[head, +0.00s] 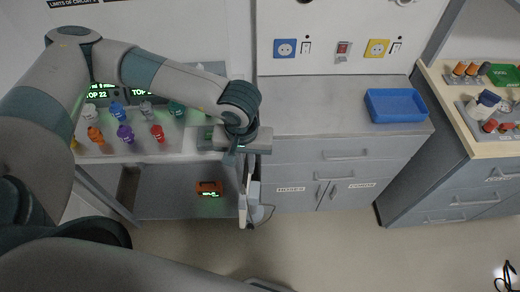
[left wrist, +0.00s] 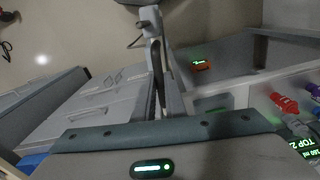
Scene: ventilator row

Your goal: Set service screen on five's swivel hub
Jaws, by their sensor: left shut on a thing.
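My left gripper (head: 246,186) reaches down from the left arm, in front of the left end of the grey cabinet. It is shut on a pale, thin thing (head: 243,213), seen nearly edge-on, which looks like the service screen. A grey block and a thin cable show beside it. In the left wrist view a grey thing (left wrist: 150,20) with a small hook shows at the fingertips of the gripper (left wrist: 155,50). The screen's face is hidden. I cannot make out five's swivel hub in either view. My right gripper is not in view.
An orange device (head: 209,188) with a green display sits in the low bay at left. Several coloured bottles (head: 125,133) stand above it. A blue tray (head: 396,105) lies on the grey worktop (head: 320,100). A wooden-topped bench (head: 470,110) stands at right.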

